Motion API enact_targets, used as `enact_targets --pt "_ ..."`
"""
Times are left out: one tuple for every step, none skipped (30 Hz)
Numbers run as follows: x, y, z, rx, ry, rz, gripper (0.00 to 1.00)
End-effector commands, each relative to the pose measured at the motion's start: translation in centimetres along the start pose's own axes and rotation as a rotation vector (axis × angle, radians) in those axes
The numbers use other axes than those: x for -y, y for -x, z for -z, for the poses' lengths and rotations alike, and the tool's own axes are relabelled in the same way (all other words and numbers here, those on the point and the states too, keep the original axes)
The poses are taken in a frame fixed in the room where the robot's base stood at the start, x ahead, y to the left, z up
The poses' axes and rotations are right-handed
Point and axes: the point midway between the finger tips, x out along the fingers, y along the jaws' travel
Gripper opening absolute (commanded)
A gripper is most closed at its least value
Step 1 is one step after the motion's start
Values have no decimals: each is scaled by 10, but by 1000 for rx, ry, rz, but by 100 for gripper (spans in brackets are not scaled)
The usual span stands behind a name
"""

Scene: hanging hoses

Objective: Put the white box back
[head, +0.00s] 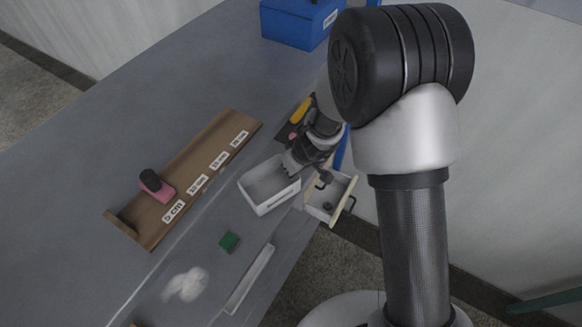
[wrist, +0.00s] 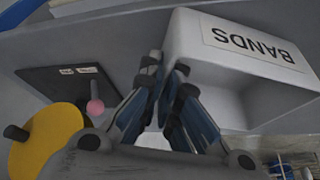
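The white box (head: 256,204) is open-topped and looks empty in the head view, near the table's front edge. In the wrist view the white box (wrist: 205,65) fills the upper right, with a label reading BANDS on its wall. My gripper (head: 290,166) is at the box's back right side. In the wrist view the fingers of my gripper (wrist: 166,70) close in on either side of one box wall and look shut on it. I cannot tell whether the box rests on the table or is slightly raised.
A wooden board with distance labels (head: 208,168) carries a pink and black object (head: 155,186). An open drawer (head: 340,199) juts out right. A blue bin (head: 297,24) stands behind.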

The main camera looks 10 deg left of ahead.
Motion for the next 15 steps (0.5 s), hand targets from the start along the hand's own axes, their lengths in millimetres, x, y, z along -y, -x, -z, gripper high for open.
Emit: enact_targets --pt "0 0 0 0 0 0 0" --pt "0 0 0 0 0 0 0" --pt "0 -1 0 0 0 0 0" --pt "0 -1 0 0 0 0 0" --pt "0 -1 0 0 0 0 0" --pt "0 -2 -1 0 0 0 0" --pt "0 -3 -1 0 0 0 0" --pt "0 -3 -1 0 0 0 0" --pt "0 -4 -2 0 0 0 0" --pt "0 -4 -2 0 0 0 0" --pt "0 -5 -2 0 -1 0 0" --pt "0 -5 -2 0 -1 0 0" --pt "0 -6 -2 0 -1 0 0" --pt "0 -6 -3 0 -1 0 0" --pt "0 -6 -3 0 -1 0 4"
